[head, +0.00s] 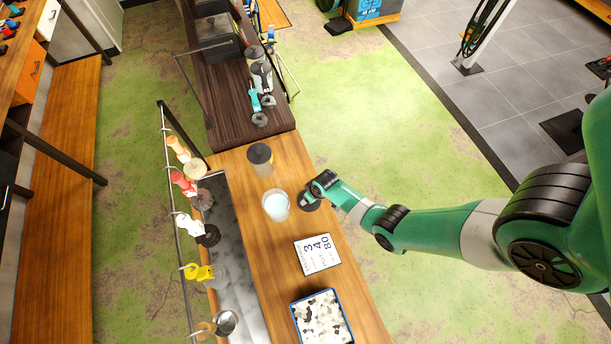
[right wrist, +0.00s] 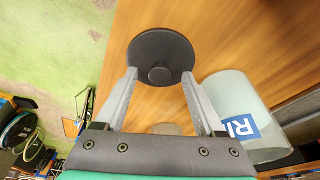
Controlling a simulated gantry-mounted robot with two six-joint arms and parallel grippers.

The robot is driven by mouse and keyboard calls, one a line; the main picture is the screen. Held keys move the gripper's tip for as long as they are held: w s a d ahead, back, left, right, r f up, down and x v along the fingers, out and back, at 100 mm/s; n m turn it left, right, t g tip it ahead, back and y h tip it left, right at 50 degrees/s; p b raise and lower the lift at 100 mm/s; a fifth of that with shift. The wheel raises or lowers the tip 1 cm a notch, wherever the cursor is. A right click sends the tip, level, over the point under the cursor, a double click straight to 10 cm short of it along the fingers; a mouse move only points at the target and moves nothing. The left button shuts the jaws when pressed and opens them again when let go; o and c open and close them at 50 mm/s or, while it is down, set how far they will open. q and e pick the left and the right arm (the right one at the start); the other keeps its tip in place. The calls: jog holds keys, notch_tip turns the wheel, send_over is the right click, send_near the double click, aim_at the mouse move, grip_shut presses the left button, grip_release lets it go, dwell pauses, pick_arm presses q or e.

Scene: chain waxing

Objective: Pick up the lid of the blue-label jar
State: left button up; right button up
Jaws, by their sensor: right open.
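A round dark lid (right wrist: 160,45) with a small knob lies on the wooden table, apart from any jar. It also shows in the head view (head: 312,207), partly hidden by my gripper. The open jar with the blue label (right wrist: 232,100) stands beside it. In the head view this jar (head: 276,206) is just left of the lid, with pale contents. My right gripper (right wrist: 159,76) is open, its fingertips on either side of the lid's knob in the picture. Contact cannot be told. It also shows at the lid in the head view (head: 306,198). My left gripper is not in view.
A dark-lidded jar (head: 260,159) stands behind the open jar. A printed card (head: 317,254) and a blue-rimmed tray (head: 295,318) of black and white pieces lie nearer. A rail (head: 172,215) with hanging tools runs along the left. The table's right edge is close to the lid.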

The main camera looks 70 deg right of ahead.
jog(key=shift+f, duration=0.2)
jog(key=shift+c, duration=0.2)
grip_shut()
